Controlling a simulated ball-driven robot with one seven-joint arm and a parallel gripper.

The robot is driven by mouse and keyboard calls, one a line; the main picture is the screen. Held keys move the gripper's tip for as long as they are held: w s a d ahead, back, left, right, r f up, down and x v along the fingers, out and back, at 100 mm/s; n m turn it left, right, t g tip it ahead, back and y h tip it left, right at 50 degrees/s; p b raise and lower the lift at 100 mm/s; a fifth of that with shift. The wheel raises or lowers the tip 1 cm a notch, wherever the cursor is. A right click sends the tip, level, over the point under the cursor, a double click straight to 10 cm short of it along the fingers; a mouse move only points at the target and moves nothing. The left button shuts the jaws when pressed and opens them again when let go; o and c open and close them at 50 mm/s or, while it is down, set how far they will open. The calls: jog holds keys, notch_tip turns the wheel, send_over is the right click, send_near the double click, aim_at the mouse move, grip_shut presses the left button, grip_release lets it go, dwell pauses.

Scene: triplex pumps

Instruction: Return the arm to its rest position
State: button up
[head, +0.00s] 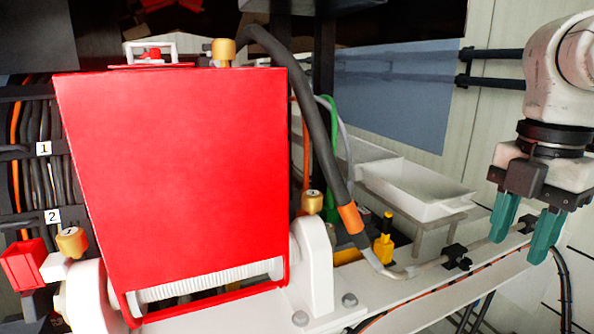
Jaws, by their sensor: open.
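My gripper (522,240) is at the right side of the head view, pointing down with its two green fingers apart. It is open and nothing shows between the fingers. The white arm above it (562,75) is mine and runs out of the picture at the top right. The gripper hangs in front of the right end of a white rail (425,308), near a dark pipe clamp. I cannot tell how far it is from the rail.
A large red cover (175,180) fills the left and centre. A thick black hose (312,110) with an orange band curves down beside it. A white tray (415,190) stands behind, left of my gripper. Cables (35,150) hang at the far left.

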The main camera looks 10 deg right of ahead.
jog(key=w+a+f+m+t+y, duration=0.45)
jog(key=w+a+f+y, duration=0.2)
jog(key=w+a, duration=0.4)
jog(key=s+a+f+m+t, duration=0.15)
jog(key=f+m, duration=0.25)
jog(key=f, duration=0.4)
jog(key=s+a+f+m, duration=0.1)
jog(key=a+f+m, duration=0.2)
jog(key=f, duration=0.5)
jog(key=s+d+f+m+g+h, duration=0.1)
jog(key=s+f+m, duration=0.2)
jog(key=s+f, duration=0.4)
jog(key=s+f+m+g+h, duration=0.1)
jog(key=s+f+m+h, duration=0.3)
jog(key=f, duration=0.6)
jog(key=s+d+f+m+g+h, duration=0.1)
jog(key=s+d+f, duration=0.2)
jog(key=s, duration=0.6)
jog(key=s+d+f+m+g, duration=0.1)
jog(key=s+d+f, duration=0.3)
jog(key=s, duration=0.4)
jog(key=shift+s+f+g+h, duration=0.25)
jog(key=shift+s+g+h, duration=0.1)
jog(key=shift+g, duration=0.15)
